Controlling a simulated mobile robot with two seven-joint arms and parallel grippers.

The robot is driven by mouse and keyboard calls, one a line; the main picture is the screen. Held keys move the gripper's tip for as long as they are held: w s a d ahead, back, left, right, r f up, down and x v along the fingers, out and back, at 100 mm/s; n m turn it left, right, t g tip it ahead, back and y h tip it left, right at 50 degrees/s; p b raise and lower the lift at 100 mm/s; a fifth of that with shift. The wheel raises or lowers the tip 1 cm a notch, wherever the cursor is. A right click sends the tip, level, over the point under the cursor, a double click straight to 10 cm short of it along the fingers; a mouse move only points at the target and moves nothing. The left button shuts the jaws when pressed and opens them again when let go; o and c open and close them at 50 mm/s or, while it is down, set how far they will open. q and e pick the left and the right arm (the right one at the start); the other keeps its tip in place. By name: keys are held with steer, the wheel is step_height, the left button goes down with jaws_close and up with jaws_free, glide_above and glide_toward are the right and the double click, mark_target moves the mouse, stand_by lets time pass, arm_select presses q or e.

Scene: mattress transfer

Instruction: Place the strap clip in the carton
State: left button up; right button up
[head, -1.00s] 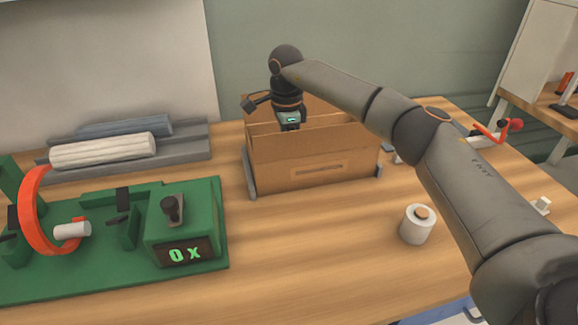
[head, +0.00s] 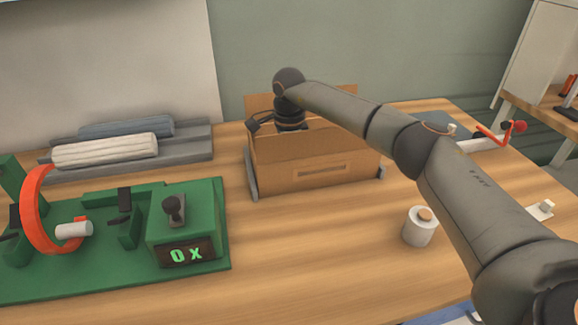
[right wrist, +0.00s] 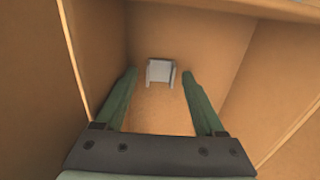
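The brown carton (head: 318,172) stands open at the back middle of the table. My right arm reaches over it from the right, and its gripper is down inside, hidden by the carton's front wall in the head view. In the right wrist view my right gripper (right wrist: 159,76) has its two green fingers spread apart. A small pale grey clip (right wrist: 160,70), seemingly the strap clip, shows between and beyond the fingertips, with gaps on both sides. It appears to be at the bottom of the carton. My left gripper is not in view.
A green fixture (head: 110,265) with an orange ring (head: 36,205) and a "0 x" display fills the left front. A pale roll (head: 105,150) lies on a grey rack behind it. The front middle is bare table.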

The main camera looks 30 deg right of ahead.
steer(key=shift+r, duration=0.1)
step_height(320, 180, up, 12)
steer(key=p, duration=0.1)
stand_by(0.4)
steer(key=shift+r, duration=0.15)
